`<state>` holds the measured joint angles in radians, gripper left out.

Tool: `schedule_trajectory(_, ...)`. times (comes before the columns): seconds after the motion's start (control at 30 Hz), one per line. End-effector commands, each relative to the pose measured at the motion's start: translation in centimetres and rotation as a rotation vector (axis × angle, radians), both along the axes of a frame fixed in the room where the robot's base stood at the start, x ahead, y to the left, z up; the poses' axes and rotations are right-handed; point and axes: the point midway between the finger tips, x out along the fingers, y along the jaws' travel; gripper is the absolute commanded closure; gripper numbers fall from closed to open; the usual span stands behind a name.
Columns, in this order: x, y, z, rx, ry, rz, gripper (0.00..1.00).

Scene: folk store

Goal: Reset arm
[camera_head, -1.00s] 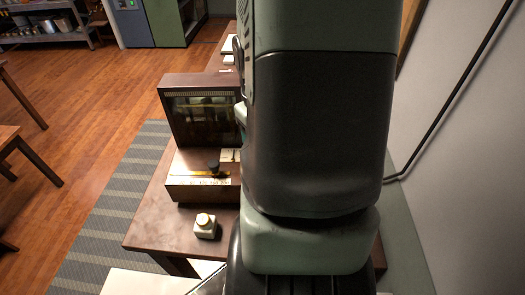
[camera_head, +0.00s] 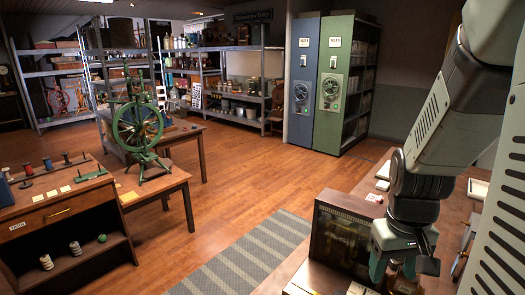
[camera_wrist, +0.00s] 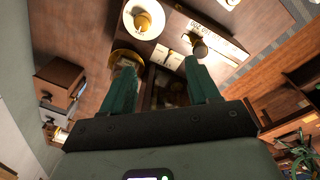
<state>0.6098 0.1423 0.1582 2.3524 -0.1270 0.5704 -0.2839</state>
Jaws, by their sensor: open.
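My gripper (camera_head: 402,268) hangs at the lower right of the head view, over the desk with the dark glass-fronted cabinet (camera_head: 340,238). Its two green fingers stand apart. In the wrist view my gripper (camera_wrist: 160,76) shows both fingers spread, with nothing held between them. My arm comes down from the upper right corner of the head view, bent at the elbow. The fingers overlap the right edge of the cabinet in the head view; I cannot tell how near they are to it.
A green spinning wheel (camera_head: 138,130) stands on a table at left, beside a wooden counter (camera_head: 60,215) with spools. Blue (camera_head: 302,85) and green (camera_head: 335,85) cabinets stand behind. Open floor and a striped rug (camera_head: 245,260) lie between. A round white-rimmed object (camera_wrist: 130,22) is close in the wrist view.

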Motion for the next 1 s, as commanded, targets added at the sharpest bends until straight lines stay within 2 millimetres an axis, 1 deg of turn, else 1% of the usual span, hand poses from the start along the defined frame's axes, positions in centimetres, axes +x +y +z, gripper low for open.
schedule_trajectory(0.03, 0.8, 2.1, 2.5, -0.017, -0.042, 0.034, 0.39)
schedule_trajectory(0.07, 1.0, 3.5, 3.8, -0.021, -0.062, 0.052, 0.39)
schedule_trajectory(0.1, 1.2, 5.4, 5.6, -0.021, -0.092, 0.075, 0.39)
schedule_trajectory(0.17, 1.0, 8.2, 8.1, -0.015, -0.138, 0.109, 0.39)
schedule_trajectory(0.2, 0.7, 10.0, 9.6, -0.006, -0.166, 0.13, 0.39)
schedule_trajectory(0.3, -0.6, 13.9, 12.8, 0.025, -0.229, 0.185, 0.39)
schedule_trajectory(0.4, -2.3, 17.1, 15.3, 0.064, -0.284, 0.237, 0.39)
schedule_trajectory(0.53, -5.0, 20.5, 17.9, 0.124, -0.344, 0.305, 0.39)
schedule_trajectory(0.57, -5.6, 20.8, 18.2, 0.132, -0.353, 0.31, 0.39)
schedule_trajectory(0.6, -6.2, 19.5, 18.0, 0.11, -0.366, 0.263, 0.39)
schedule_trajectory(0.7, -7.5, 17.8, 17.9, 0.083, -0.398, 0.197, 0.39)
schedule_trajectory(0.8, -8.5, 16.7, 17.7, 0.067, -0.421, 0.152, 0.39)
schedule_trajectory(0.9, -9.0, 16.1, 17.6, 0.057, -0.435, 0.127, 0.39)
schedule_trajectory(1.0, -9.0, 16.1, 17.6, 0.057, -0.435, 0.126, 0.39)
